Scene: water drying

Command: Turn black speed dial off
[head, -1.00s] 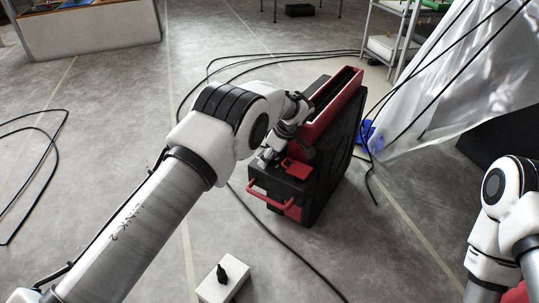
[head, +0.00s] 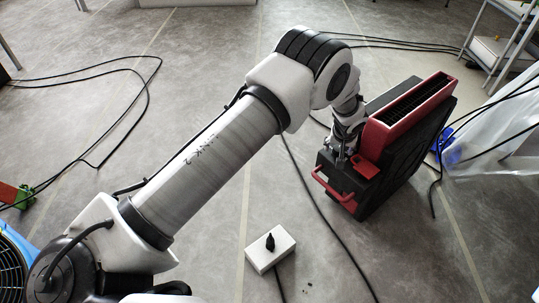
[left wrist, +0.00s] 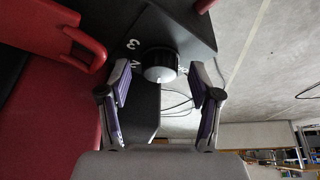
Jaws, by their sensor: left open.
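The black speed dial (left wrist: 160,66) sits on the black top of a red and black machine, beside printed numbers, in the left wrist view. The machine (head: 428,132) stands on the floor at right in the head view. My left gripper (left wrist: 160,82) is open, with one finger on each side of the dial; gaps show between the fingers and the dial. In the head view my left gripper (head: 342,156) is over the machine's near end, and the dial is hidden there. My right gripper is not in view.
A red handle (head: 333,187) projects from the machine's near end. A white box (head: 270,249) with a black piece on top stands on the floor. Black cables cross the floor. A blue fan (head: 14,262) is at lower left, and plastic sheeting (head: 495,140) hangs at right.

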